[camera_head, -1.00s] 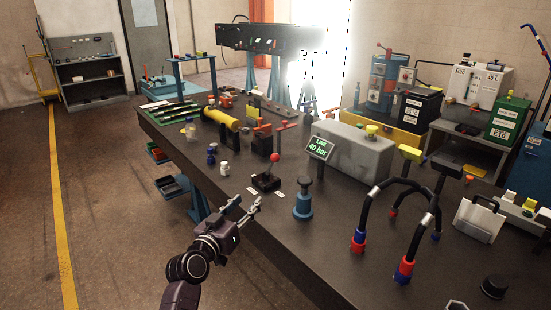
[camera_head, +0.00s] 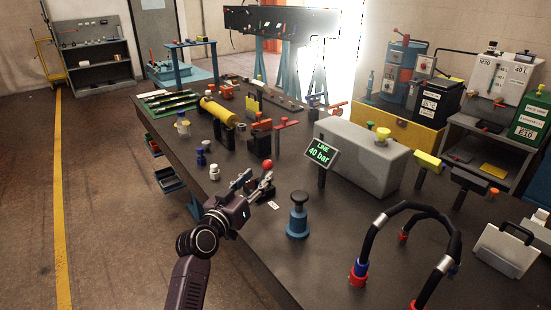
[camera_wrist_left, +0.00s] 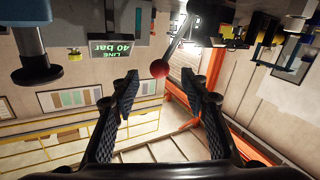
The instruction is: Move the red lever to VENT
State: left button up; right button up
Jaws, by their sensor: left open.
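The red lever is a thin stick with a red ball knob (camera_head: 267,164) on a small dark base near the table's left edge. The gripper partly hides the base and stick. In the left wrist view, which is upside down, the red knob (camera_wrist_left: 160,69) shows ahead and between the fingertips, with its stick slanting away. My left gripper (camera_head: 256,183) is open and empty beside the lever, just in front of the knob; its two dark fingers (camera_wrist_left: 159,82) are spread apart. No contact with the knob can be made out. The VENT marking cannot be read. My right gripper is out of view.
A display reading LINE 40 bar (camera_head: 320,153) stands right of the lever. A blue plunger post (camera_head: 297,217) stands in front of it. Small bottles (camera_head: 214,172) stand to the left. A grey block (camera_head: 362,160) and black hoses (camera_head: 375,238) are further right.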

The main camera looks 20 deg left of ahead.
aim_at(265, 168)
pick_arm(q)
jog(key=shift+w, duration=0.4)
jog(key=shift+w+r, duration=0.2)
jog(key=shift+w, duration=0.05)
jog(key=w, duration=0.2)
jog(key=w+d, duration=0.1)
jog(key=w, duration=0.1)
jog(key=shift+w, duration=0.8)
grip_shut()
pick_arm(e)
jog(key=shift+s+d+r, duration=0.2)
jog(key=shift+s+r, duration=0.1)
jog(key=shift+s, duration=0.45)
pick_arm(q)
jog(key=shift+p, duration=0.3)
